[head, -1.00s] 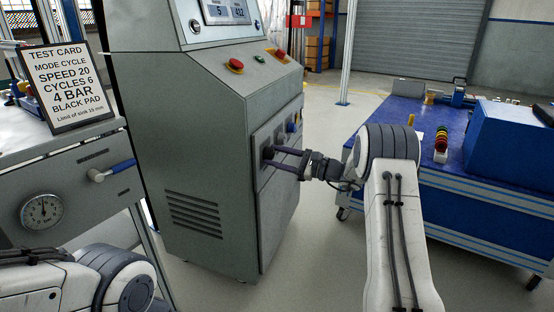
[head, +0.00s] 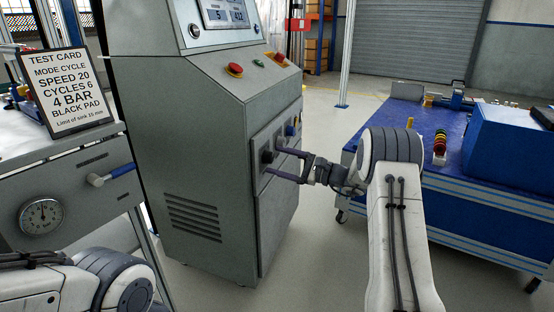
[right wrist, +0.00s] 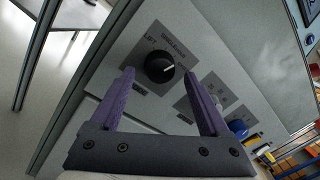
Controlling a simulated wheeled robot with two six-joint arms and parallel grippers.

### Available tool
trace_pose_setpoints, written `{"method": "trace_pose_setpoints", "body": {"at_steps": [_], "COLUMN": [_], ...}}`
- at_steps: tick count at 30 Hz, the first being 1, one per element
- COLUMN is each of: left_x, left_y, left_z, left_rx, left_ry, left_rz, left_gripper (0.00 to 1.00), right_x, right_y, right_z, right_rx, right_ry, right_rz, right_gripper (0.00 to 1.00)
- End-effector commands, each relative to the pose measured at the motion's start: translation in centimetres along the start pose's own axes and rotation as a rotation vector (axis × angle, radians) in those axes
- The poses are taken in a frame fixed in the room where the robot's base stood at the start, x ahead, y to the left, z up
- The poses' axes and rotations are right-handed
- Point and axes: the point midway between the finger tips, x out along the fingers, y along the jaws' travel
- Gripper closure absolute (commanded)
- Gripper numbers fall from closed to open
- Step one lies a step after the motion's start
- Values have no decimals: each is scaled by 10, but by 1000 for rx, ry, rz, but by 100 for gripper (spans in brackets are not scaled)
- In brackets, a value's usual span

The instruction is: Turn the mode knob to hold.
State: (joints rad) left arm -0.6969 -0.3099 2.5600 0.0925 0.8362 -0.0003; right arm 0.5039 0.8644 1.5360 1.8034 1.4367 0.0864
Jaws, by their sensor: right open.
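The mode knob (head: 267,157) is a round black knob on the side panel of the grey cabinet. It also shows in the right wrist view (right wrist: 160,67), with a white pointer line aimed right and slightly up there. In the right wrist view the knob shows between and just beyond the fingertips. My left gripper is out of view; only part of that arm shows at the lower left.
A blue knob (right wrist: 238,126) sits farther along the same panel. Red buttons (head: 234,70) are on the cabinet's sloped top. A test card (head: 60,90) reading "MODE CYCLE" stands on the left bench. A blue workbench (head: 400,118) is at right, with open floor between.

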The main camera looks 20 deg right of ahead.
Motion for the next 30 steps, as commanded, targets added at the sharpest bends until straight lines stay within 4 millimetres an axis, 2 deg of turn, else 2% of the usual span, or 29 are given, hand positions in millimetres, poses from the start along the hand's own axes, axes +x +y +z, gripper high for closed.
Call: {"method": "trace_pose_setpoints", "body": {"at_steps": [1,9,13,18,30], "left_x": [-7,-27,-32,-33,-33], "left_y": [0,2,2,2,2], "left_z": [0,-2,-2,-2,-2], "left_rx": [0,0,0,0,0], "left_ry": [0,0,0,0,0], "left_rz": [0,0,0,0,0], "left_gripper": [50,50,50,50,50], "right_x": [-10,-64,-82,-92,-92], "right_y": [-3,-3,-3,-2,-1], "right_z": [2,2,1,0,0], "right_rx": [2,2,2,0,0], "right_ry": [3,4,3,2,1], "right_rz": [-3,-4,-4,-3,-2], "right_gripper": [21,21,21,21,21]}}
